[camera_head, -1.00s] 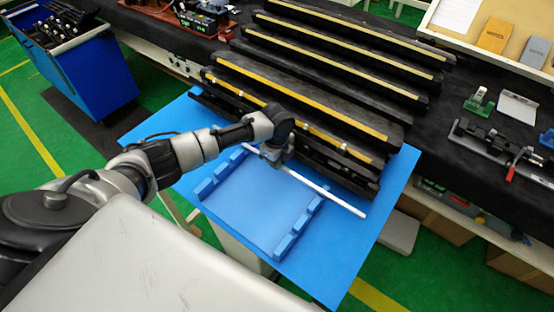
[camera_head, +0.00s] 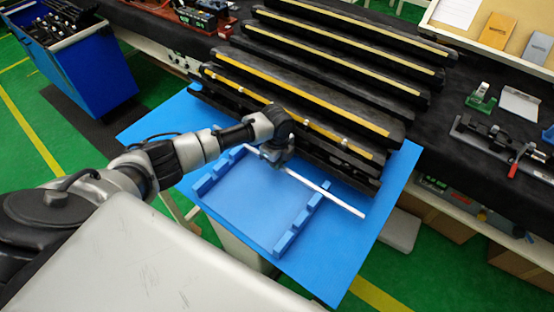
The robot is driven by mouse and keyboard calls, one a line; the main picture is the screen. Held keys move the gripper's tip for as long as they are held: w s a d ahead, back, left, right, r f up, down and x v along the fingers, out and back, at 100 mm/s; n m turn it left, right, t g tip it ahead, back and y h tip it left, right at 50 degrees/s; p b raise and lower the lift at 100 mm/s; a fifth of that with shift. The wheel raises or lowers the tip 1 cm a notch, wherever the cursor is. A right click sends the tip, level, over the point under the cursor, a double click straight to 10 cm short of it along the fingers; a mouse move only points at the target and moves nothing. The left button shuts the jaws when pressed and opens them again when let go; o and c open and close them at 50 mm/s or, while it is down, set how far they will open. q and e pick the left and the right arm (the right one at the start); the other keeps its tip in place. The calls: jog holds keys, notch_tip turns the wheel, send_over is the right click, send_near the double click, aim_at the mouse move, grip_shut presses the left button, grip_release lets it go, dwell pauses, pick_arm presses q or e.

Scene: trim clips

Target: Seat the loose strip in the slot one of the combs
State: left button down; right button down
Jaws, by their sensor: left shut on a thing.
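A thin white strip (camera_head: 333,197) runs slantwise across the far end of the blue comb fixture. My left gripper (camera_head: 275,156) is shut on the strip left of its middle, and its fingertips are mostly hidden by the wrist. The left comb (camera_head: 212,175) and the right comb (camera_head: 297,225) are blue toothed rails on either side of a blue plate. The strip lies at or just above their far ends; I cannot tell whether it touches a slot. My right gripper is not in view.
Black stepped racks with yellow strips (camera_head: 310,95) stand right behind the combs, close to my left wrist. A blue board (camera_head: 345,255) lies under the fixture, with bare room at front right. Clamps (camera_head: 490,140) lie on the black bench at right.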

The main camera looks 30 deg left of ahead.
pick_arm(q)
jog(key=shift+f, duration=0.5)
jog(key=c, duration=1.1)
grip_release()
jog(key=shift+o, duration=0.2)
jog(key=shift+r, duration=0.1)
notch_tip(320, 180, up, 11)
jog(key=b, duration=0.2)
jog(key=shift+f, duration=0.2)
